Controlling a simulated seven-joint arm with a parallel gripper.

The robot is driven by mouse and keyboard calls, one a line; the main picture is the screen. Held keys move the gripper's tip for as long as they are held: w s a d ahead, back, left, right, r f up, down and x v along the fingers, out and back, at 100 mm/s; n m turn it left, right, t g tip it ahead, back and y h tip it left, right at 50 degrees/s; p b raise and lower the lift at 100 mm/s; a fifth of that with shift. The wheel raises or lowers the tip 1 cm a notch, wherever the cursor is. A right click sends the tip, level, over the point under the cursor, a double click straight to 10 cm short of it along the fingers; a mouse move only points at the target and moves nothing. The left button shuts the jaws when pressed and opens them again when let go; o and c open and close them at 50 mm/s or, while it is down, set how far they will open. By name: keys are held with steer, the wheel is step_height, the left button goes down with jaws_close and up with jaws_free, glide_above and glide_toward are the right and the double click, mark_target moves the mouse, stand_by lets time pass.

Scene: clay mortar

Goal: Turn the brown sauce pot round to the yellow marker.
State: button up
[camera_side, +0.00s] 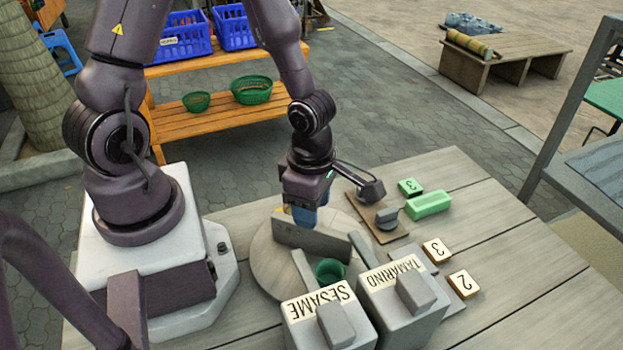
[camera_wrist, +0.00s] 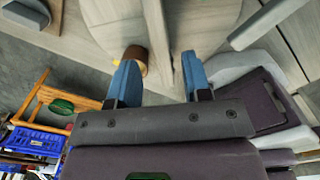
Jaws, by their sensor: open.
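A round grey turntable (camera_side: 268,268) with upright divider walls (camera_side: 310,240) lies on the table. My gripper (camera_side: 304,216) is low over its far side, behind a wall. In the wrist view my blue fingers (camera_wrist: 160,62) are spread apart, with a divider (camera_wrist: 157,38) showing between them. A brown round pot (camera_wrist: 135,53) shows just beyond the left fingertip, partly covered by it; I cannot tell whether they touch. A yellow patch (camera_wrist: 144,70) shows at its lower edge. The side view hides the brown pot. I cannot identify the yellow marker for certain.
A green cup (camera_side: 330,270) stands at the turntable's near side. Grey boxes labelled SESAME (camera_side: 318,312) and TAMARIND (camera_side: 402,298) crowd the front. The table's far right is clear.

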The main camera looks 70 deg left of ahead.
steer(key=shift+r, duration=2.65)
steer(key=s+a+r+n+g+y, duration=0.15)
steer(key=a+n, duration=0.25)
steer(key=n, duration=1.1)
steer(key=s+a+r+n+g+y, duration=0.1)
steer(key=s+a+n, duration=0.15)
steer(key=n, duration=1.35)
step_height(320, 180, up, 16)
steer(key=s+d+n+t+h, duration=0.1)
steer(key=d+n+t+h, duration=0.1)
steer(key=n+t, duration=0.6)
steer(key=shift+s+n, duration=0.2)
steer(key=shift+n, duration=2.8)
